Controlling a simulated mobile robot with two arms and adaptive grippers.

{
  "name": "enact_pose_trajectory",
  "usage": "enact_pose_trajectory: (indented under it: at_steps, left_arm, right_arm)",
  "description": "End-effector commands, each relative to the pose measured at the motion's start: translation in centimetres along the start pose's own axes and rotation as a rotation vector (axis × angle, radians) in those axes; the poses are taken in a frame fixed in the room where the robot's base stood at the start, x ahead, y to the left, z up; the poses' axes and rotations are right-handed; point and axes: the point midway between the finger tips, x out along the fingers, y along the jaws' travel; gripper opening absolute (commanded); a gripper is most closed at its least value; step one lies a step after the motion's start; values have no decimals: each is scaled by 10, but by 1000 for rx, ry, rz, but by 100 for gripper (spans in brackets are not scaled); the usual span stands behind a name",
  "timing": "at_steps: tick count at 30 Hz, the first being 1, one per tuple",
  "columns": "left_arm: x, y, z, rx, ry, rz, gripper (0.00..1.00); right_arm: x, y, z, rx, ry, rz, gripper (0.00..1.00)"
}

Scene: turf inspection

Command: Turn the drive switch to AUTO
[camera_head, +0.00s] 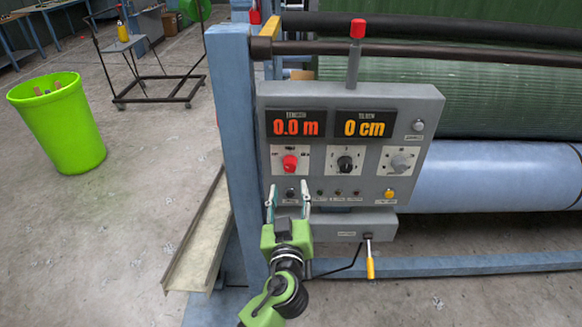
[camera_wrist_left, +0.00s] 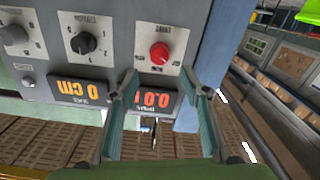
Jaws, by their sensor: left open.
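The grey control panel (camera_head: 430,100) carries three rotary knobs on white plates; their small labels are too blurred to read, so I cannot tell which is the drive switch or its setting. The red knob (camera_head: 290,163) is on the left, the black knob (camera_head: 345,163) in the middle and the grey knob (camera_head: 400,162) on the right. My left gripper (camera_head: 288,190) is open and empty, its fingers upright just below the red knob. In the left wrist view the red knob (camera_wrist_left: 159,53) appears beyond the gap between the fingers, apart from them. My right gripper is not in view.
Displays read 0.0 m (camera_head: 296,124) and 0 cm (camera_head: 364,124). A red-topped lever (camera_head: 356,50) rises above the panel, and a yellow-handled crank (camera_head: 370,267) is below. A blue post (camera_head: 235,130) stands close left. A green bin (camera_head: 62,130) is on the floor at left.

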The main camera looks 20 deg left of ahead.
Motion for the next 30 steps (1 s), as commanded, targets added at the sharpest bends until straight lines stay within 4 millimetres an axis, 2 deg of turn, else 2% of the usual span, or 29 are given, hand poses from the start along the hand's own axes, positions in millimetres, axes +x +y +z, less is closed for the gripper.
enact_pose_trajectory:
  at_steps: [1,6,12,18,27,29,30]
  left_arm:
    - [11,1,-4,4,1,0,42]
    - [42,1,-4,5,2,0,42]
    - [68,0,-1,4,-1,-1,42]
    - [80,0,0,2,-1,0,42]
    - [82,0,1,1,-1,0,42]
    - [82,0,1,1,-1,0,29]
    - [82,0,1,1,-1,0,19]
  right_arm:
    - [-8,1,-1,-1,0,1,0]
    - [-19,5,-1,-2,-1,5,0]
    - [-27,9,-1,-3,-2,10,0]
    - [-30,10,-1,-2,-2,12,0]
    - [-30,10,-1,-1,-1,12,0]
    - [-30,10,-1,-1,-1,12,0]
    - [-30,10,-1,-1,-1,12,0]
